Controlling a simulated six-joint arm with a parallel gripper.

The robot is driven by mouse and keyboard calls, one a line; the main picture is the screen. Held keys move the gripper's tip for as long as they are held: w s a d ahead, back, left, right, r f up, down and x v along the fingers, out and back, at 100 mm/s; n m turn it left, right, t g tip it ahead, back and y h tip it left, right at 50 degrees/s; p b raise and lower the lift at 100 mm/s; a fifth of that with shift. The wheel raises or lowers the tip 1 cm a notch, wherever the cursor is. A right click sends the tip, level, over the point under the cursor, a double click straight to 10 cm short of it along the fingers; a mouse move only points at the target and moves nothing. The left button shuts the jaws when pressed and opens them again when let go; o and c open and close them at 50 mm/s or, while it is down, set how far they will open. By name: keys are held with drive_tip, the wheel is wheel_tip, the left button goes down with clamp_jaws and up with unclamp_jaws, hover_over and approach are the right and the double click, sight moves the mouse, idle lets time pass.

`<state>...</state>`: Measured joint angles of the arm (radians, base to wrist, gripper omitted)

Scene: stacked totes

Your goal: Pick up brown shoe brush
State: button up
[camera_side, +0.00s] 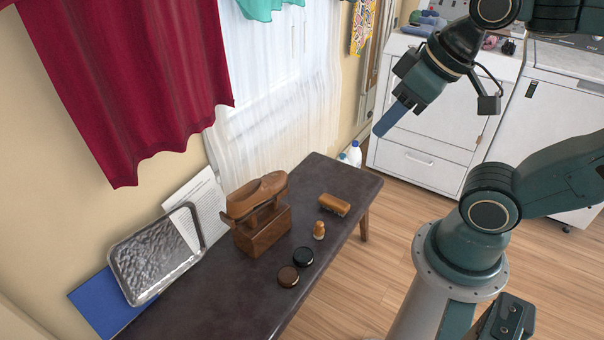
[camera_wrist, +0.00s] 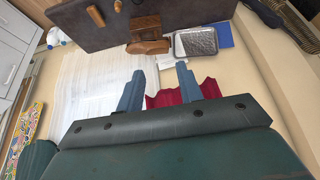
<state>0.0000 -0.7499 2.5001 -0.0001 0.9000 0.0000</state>
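The brown shoe brush (camera_side: 334,204) lies on the dark bench (camera_side: 205,300), near its right edge, with its bristles showing along the near side. It also shows at the top left of the wrist view (camera_wrist: 95,15). My gripper (camera_side: 380,131) is high above and to the right of the bench in the side view, well apart from the brush. In the wrist view my gripper's two blue fingers (camera_wrist: 160,69) stand apart with nothing held between them.
A small wooden-handled dauber (camera_side: 319,230), a black tin (camera_side: 303,256) and a brown tin (camera_side: 288,276) lie near the brush. A metal tray (camera_side: 157,260) leans at the wall.

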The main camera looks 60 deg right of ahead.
drive_tip(key=o, duration=0.8)
drive_tip(key=shift+c, duration=0.2)
